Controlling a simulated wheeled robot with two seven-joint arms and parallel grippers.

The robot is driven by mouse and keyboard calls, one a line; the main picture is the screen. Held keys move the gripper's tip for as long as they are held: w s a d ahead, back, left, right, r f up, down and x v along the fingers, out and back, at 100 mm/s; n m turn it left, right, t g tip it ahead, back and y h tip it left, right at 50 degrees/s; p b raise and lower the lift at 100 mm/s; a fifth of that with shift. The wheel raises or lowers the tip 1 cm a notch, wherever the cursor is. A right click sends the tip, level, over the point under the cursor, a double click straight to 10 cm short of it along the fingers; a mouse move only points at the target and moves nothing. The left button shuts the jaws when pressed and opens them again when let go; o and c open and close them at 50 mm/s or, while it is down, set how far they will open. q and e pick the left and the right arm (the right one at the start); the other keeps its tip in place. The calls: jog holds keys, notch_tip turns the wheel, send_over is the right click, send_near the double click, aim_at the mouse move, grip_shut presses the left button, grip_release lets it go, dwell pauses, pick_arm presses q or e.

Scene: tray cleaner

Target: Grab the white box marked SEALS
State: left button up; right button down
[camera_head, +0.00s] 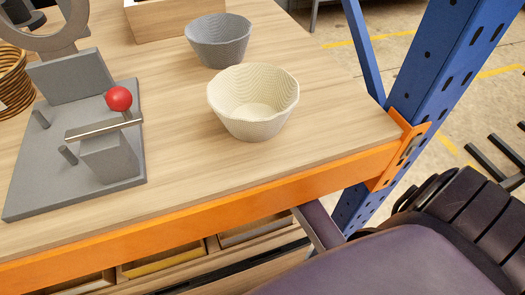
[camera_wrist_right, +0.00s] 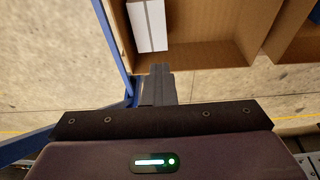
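In the right wrist view a white box (camera_wrist_right: 148,25) stands inside an open brown cardboard-coloured bin (camera_wrist_right: 210,55), at its left side. No lettering is readable on the face I see. My right gripper (camera_wrist_right: 161,68) shows its grey fingers close together at the middle, with nothing seen between them. The fingertips lie just below the white box in the picture, at the bin's near edge; I cannot tell the gap in depth. The white box is not visible in the head view. My left gripper is in neither view.
A wooden table (camera_head: 185,150) with an orange front beam (camera_head: 215,205) holds a cream bowl (camera_head: 253,105), a grey bowl (camera_head: 218,42) and a grey fixture (camera_head: 75,170) with a red ball. A blue upright (camera_head: 440,65) stands at the right. Bins (camera_head: 165,262) sit below the table.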

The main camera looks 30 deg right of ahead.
jog(key=shift+c, duration=2.2)
grip_release()
jog(key=shift+r, duration=0.1)
